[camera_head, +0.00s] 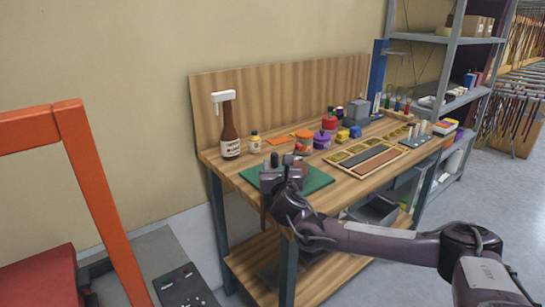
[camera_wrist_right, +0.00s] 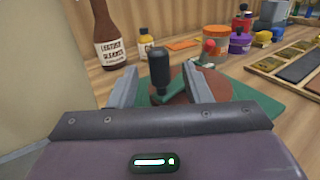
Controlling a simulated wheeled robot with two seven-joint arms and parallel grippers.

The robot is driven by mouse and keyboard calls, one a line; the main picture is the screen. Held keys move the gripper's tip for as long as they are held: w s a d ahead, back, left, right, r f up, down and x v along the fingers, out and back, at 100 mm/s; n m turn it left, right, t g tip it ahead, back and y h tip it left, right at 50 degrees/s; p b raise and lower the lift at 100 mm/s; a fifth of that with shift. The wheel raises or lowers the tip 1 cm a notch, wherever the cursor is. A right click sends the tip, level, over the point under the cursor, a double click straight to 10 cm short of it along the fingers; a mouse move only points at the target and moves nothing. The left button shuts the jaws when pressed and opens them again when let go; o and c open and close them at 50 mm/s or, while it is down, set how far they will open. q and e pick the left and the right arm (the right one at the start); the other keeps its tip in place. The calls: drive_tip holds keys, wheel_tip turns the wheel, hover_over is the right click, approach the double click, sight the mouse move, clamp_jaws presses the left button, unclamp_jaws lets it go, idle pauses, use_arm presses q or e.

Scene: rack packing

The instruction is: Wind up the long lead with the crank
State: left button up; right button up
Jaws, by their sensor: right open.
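The black upright crank handle (camera_wrist_right: 158,70) stands between the two fingers of my right gripper (camera_wrist_right: 160,84), with a gap on each side. It rises over a reddish-brown round disc (camera_wrist_right: 213,86) on the green mat (camera_wrist_right: 262,98). In the head view my right gripper (camera_head: 275,170) is over the left part of the green mat (camera_head: 318,179) and hides most of the reel. A dark reddish strip (camera_head: 264,212) hangs at the bench's front edge; I cannot tell if it is the lead. My left gripper is not in view.
A brown bottle (camera_head: 229,130) and a small yellow-labelled bottle (camera_head: 255,143) stand behind the mat. Coloured tubs, including a purple one (camera_head: 322,141), and a compartment tray (camera_head: 365,158) are to the right. A wooden backboard (camera_head: 290,98) closes the bench's rear.

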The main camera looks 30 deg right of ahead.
drive_tip(key=x, duration=0.5)
drive_tip(key=shift+w+d+p, duration=0.1)
drive_tip(key=shift+w+p, duration=0.25)
drive_tip(key=shift+w, duration=0.05)
clamp_jaws()
